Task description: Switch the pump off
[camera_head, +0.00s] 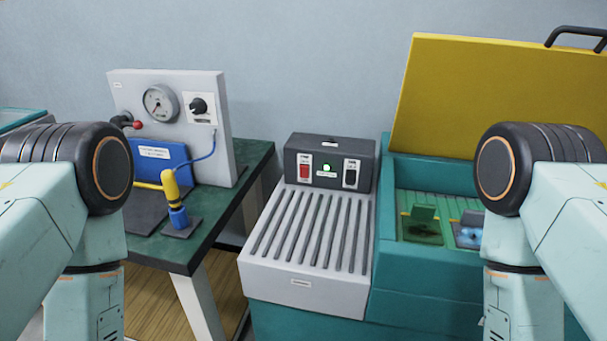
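A dark grey control box (304,147) stands at the back of a light grey ribbed top. It carries a red rocker switch (304,171) on the left, a lit green lamp (326,168) in the middle and a black rocker switch (350,177) on the right. The small labels are too small to read, so I cannot tell which switch is the pump's. My two arms stand at the left and right edges. Neither gripper is in view, and nothing of mine touches the box.
A green bench (253,157) at left holds a grey gauge panel (222,130) with a black knob, a red-balled lever and a yellow-and-blue tool (171,187). At right, a teal tank (430,180) has its yellow lid (470,100) raised. The ribbed top (305,240) is clear.

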